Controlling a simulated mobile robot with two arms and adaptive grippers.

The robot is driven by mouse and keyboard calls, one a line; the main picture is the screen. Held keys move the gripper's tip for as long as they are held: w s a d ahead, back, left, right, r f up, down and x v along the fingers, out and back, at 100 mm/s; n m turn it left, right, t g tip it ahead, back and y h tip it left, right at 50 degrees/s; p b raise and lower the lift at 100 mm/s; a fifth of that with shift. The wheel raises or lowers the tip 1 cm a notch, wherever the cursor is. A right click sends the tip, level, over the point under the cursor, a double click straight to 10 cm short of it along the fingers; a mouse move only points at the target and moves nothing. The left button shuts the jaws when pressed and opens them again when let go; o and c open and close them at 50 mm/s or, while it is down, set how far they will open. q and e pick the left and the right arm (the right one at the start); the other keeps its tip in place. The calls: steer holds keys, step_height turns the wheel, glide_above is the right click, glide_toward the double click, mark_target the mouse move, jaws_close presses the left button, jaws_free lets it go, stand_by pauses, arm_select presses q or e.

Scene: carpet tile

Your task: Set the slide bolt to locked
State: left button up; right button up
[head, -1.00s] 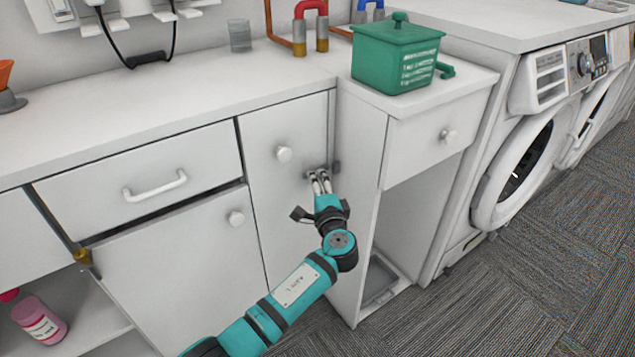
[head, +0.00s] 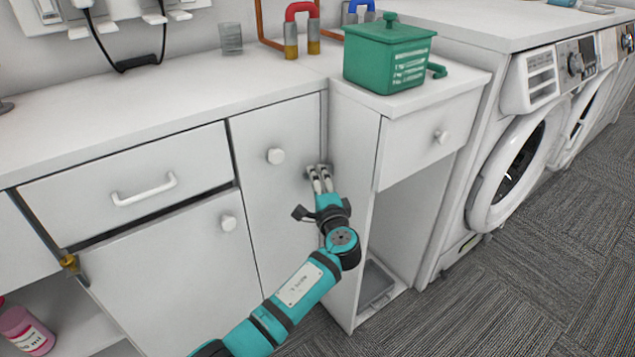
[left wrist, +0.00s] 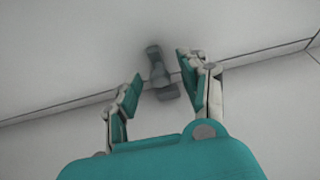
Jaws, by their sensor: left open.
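The small grey slide bolt (left wrist: 157,72) spans the seam between two pale panels in the left wrist view. In the head view, it is mostly hidden behind my fingers, with a grey bit (head: 309,170) showing on the narrow cabinet door (head: 272,205) near its right edge. My left gripper (head: 320,176) is at the bolt. In the left wrist view, the open fingers (left wrist: 160,67) stand on either side of the bolt, with gaps visible; I cannot tell whether a fingertip touches it. My right gripper is not in view.
A round knob (head: 275,156) is on the same door, left of my gripper. A side panel (head: 352,215) stands close on the right. A green lidded box (head: 388,58) sits on the counter above. Washing machines (head: 515,165) stand farther right.

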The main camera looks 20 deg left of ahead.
arm_select(q)
steer(key=v, duration=1.2)
